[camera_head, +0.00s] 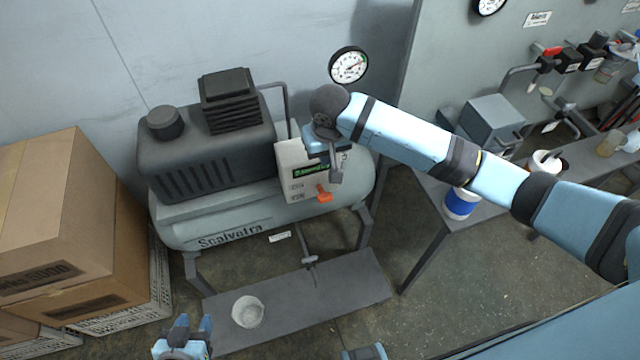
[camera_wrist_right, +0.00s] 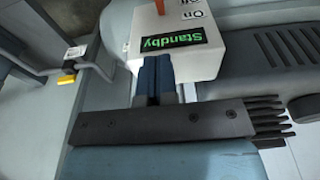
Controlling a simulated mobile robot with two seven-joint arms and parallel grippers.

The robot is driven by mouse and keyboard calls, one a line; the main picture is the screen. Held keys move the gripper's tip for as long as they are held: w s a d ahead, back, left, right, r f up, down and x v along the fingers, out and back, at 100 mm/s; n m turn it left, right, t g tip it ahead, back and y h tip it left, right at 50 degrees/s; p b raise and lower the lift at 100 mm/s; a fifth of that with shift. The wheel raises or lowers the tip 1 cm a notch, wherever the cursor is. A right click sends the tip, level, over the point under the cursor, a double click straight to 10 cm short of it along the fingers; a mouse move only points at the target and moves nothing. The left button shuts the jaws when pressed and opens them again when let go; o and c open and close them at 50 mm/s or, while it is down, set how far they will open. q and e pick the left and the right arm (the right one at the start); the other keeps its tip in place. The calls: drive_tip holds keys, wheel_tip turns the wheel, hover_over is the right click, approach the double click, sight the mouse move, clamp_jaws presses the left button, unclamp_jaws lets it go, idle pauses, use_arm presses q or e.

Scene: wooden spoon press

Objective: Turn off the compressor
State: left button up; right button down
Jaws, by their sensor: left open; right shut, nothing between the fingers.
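The grey compressor (camera_head: 205,165) stands against the wall, its tank lettered "Scalvetra". On its front is a white control box (camera_head: 290,158). The lever also shows at the top edge of the right wrist view (camera_wrist_right: 160,7), beside small On/Off lettering. My right gripper (camera_head: 336,176) is shut and empty, close in front of the box's display side, above the lever; contact cannot be told. My left gripper (camera_head: 185,338) is open and empty at the bottom edge.
Cardboard boxes (camera_head: 70,220) are stacked at the left. A pale bowl (camera_head: 248,311) sits on the low grey plate (camera_head: 345,285) under the tank. A pressure gauge (camera_head: 348,65) is above the tank. A bench (camera_head: 440,195) with a blue-and-white can (camera_head: 461,204) stands right.

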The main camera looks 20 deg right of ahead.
drive_tip(key=shift+s, duration=0.1)
hover_over(324, 195)
drive_tip(key=w, duration=0.1)
wheel_tip(324, 195, down, 10)
drive_tip(key=shift+f, duration=0.15)
drive_tip(key=shift+s+f+p, duration=0.15)
drive_tip(key=shift+s+f, duration=0.1)
drive_tip(key=shift+f, duration=0.3)
drive_tip(key=shift+s+f+p, duration=0.15)
drive_tip(key=shift+s+f, duration=0.1)
drive_tip(key=shift+f, duration=0.3)
drive_tip(key=shift+s+f, duration=0.15)
drive_tip(key=shift+f, duration=0.45)
drive_tip(key=shift+s, duration=0.1)
